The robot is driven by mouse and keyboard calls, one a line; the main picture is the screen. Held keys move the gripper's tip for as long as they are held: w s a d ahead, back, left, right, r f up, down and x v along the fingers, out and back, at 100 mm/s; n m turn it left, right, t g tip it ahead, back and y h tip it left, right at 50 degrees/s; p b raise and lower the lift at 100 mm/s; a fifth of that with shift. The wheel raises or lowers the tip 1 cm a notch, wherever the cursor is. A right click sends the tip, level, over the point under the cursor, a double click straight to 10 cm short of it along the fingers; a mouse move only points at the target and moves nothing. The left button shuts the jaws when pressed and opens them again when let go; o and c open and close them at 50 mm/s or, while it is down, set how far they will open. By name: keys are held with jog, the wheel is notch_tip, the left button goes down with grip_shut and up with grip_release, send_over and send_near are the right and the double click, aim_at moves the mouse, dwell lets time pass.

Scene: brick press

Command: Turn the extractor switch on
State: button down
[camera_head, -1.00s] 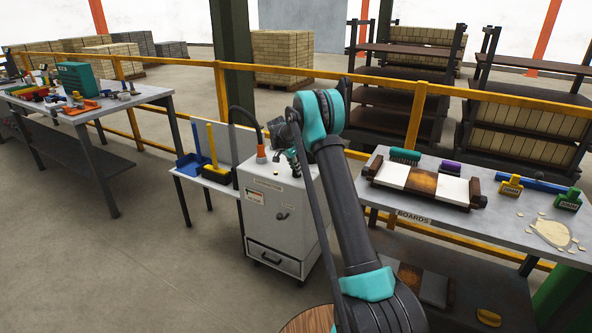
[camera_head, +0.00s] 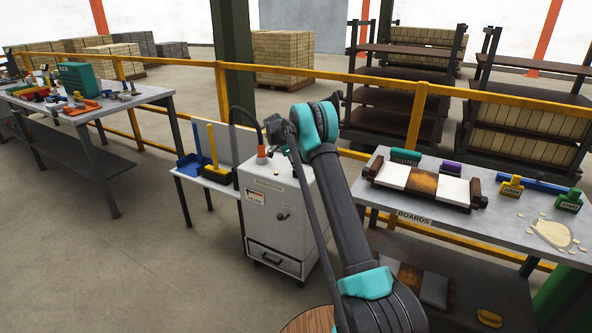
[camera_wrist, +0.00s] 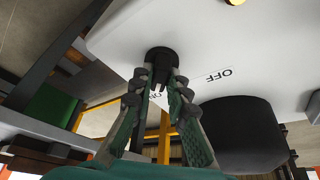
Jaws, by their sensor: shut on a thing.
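The extractor is a pale grey cabinet (camera_head: 282,225) with a front drawer, standing left of my arm in the head view. In the wrist view its switch (camera_wrist: 162,55) is a black round knob with a prong-like handle on a pale panel. An OFF label (camera_wrist: 219,76) is to its right; a second label (camera_wrist: 154,96), probably ON, is partly covered by my fingers. My gripper (camera_wrist: 158,86) is closed on the switch's handle, one finger on each side.
A large black cylinder (camera_wrist: 240,135) is close to the right of my fingers in the wrist view. A dark hose (camera_head: 246,117) rises from the cabinet top. A table with boards (camera_head: 420,217) stands to the right. A yellow rail (camera_head: 165,78) runs behind.

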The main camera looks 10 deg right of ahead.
jog(key=c, duration=1.5)
grip_release()
jog(key=shift+r, duration=0.1)
jog(key=v, duration=1.1)
jog(key=shift+a+r, duration=0.25)
jog(key=shift+r, duration=0.1)
